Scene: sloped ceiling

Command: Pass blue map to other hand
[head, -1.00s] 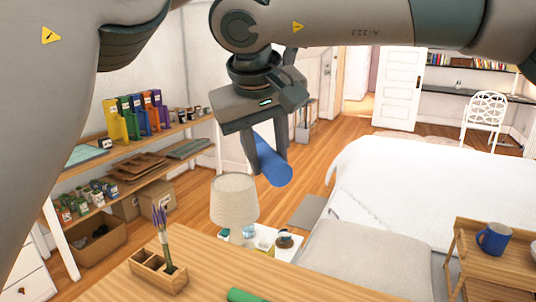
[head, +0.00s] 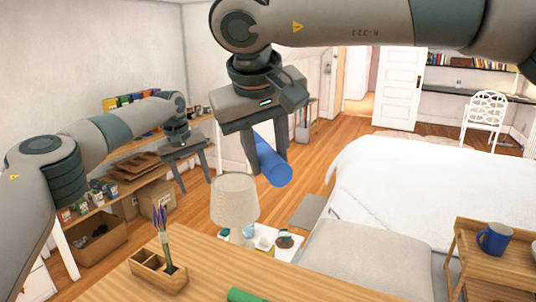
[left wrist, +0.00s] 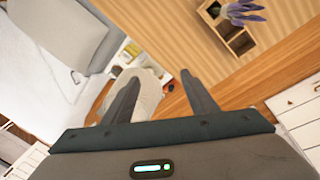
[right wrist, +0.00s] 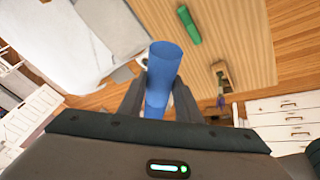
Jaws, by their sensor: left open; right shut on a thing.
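The blue map (head: 270,162) is a rolled blue tube held in the air in the head view. My right gripper (head: 266,160) points down and is shut on it; the tube sticks out toward the camera. In the right wrist view the blue map (right wrist: 163,65) stands between the two fingers. My left gripper (head: 194,186) is open and empty, to the left of the map and apart from it. The left wrist view shows its spread fingers (left wrist: 158,95) with nothing between them.
A wooden table (head: 210,283) in front bears a wooden holder (head: 158,273) with purple flowers and a green roll (head: 243,295). A lamp (head: 234,201) stands behind it. A bed (head: 400,190) lies right, shelves left. A blue mug (head: 494,239) is on a side stand.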

